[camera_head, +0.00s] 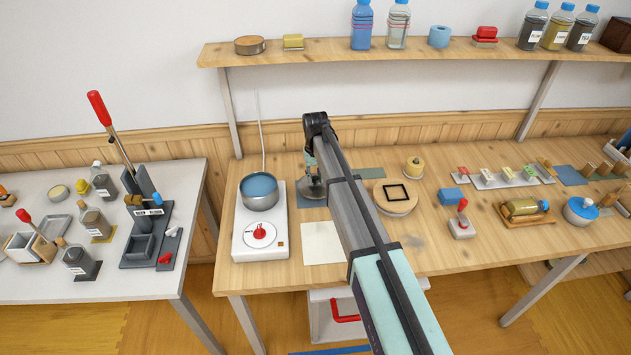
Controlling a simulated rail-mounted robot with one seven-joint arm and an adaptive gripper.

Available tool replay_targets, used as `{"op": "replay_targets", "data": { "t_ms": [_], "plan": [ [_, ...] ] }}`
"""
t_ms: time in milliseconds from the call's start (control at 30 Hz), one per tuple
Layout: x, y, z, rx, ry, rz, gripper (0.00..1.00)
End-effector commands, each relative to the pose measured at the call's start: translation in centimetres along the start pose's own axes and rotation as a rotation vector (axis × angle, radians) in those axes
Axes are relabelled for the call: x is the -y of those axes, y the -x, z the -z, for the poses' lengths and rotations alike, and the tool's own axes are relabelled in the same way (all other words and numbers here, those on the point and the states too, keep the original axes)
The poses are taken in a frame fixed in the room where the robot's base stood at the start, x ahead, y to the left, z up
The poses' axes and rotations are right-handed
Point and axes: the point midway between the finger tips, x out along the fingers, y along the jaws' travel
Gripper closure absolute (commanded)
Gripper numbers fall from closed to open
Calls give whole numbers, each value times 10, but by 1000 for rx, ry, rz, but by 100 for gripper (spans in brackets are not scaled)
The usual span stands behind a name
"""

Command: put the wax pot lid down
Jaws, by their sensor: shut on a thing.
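The wax pot (259,200) is a metal pot with blue contents, standing open on the white hot plate (241,243) at the left of the wooden table. My gripper (312,172) is to the right of the pot, partly hidden behind my own arm. It is shut on the grey wax pot lid (312,190). The lid is over or on a dark blue-grey mat (303,202); I cannot tell whether it touches the mat.
A round wooden board (397,208) with a black square frame lies to the right of my arm. A pale sheet (322,246) lies in front of the mat. A shelf (330,52) runs above the table.

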Motion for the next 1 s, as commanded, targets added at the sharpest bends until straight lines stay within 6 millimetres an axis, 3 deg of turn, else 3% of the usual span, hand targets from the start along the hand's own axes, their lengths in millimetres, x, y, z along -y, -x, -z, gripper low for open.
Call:
{"op": "replay_targets", "data": {
  "t_ms": [200,600,633,667,700,1000],
  "plan": [
    [0,-24,0,1,0,0,100],
    [0,-30,0,0,0,0,100],
    [0,-29,0,-1,0,0,60],
    [0,-29,0,-1,0,0,49],
    [0,-29,0,-1,0,0,45],
    [0,-28,0,0,0,0,45]
  ]
}}
